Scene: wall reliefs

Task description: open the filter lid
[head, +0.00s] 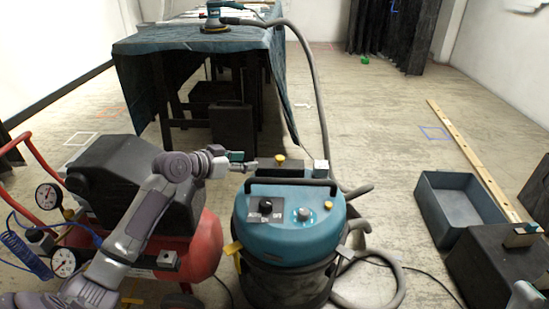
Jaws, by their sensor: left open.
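A shop vacuum (290,232) with a teal top, a black carry handle and a dark drum stands on the floor in front of me. At the rear of its top is a dark flat part with a yellow knob (280,159), which looks like the filter lid; it appears closed, partly hidden behind the handle. My left gripper (252,165) is open at the left rear of the vacuum's top, just left of the yellow knob. I cannot tell whether it touches the lid.
A red compressor (205,250) with gauges stands left, under my left arm. A cloth-covered table (190,42) with a sander is behind. The hose (318,85) runs from table to vacuum and coils on the floor. A grey bin (455,207) and wooden plank (470,155) lie right.

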